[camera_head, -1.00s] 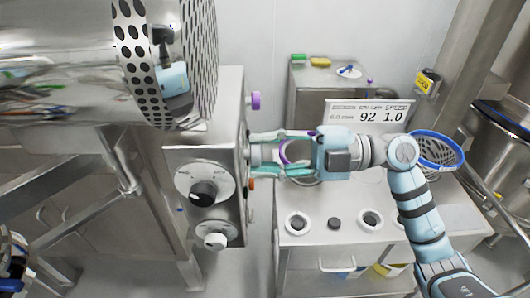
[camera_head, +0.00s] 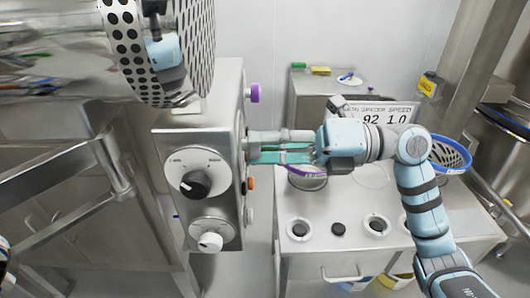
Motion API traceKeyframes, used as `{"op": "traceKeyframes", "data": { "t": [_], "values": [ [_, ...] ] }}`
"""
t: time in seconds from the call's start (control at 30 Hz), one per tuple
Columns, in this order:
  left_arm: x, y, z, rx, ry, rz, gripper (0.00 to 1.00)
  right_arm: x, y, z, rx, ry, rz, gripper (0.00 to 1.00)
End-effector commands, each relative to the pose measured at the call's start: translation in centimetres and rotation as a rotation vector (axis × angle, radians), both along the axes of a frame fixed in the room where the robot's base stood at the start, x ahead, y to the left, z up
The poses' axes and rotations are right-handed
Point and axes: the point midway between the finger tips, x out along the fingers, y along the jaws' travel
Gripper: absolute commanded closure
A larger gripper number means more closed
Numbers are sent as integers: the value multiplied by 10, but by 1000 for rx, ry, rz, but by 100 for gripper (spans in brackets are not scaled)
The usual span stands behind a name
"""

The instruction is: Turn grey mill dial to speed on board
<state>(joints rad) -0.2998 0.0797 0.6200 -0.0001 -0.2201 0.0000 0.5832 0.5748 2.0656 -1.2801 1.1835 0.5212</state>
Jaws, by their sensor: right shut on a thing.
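The mill's steel control box (camera_head: 222,92) is left of centre. My right gripper (camera_head: 254,147) reaches its right-hand side from the right, its fingers level and shut on a part there. That part is mostly hidden by the fingers; I take it to be the grey dial, but its pointer and marks cannot be read.
The box front has a black dial (camera_head: 195,185) and a white knob (camera_head: 210,242). A purple knob (camera_head: 254,93) and an orange button (camera_head: 250,183) sit above and below my fingers. A perforated drum (camera_head: 195,45) hangs over the box. A blue-rimmed basket (camera_head: 450,154) is at right.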

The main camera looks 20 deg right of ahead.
Motion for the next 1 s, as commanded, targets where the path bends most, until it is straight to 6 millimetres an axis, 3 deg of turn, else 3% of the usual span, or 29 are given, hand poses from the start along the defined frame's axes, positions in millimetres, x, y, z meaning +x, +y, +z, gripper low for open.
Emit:
{"op": "traceKeyframes", "data": {
  "t": [1.0],
  "values": [
    [0,0,-80,0,0,0,100,0,0,-3,-238,-932,-1,94]
  ]
}}
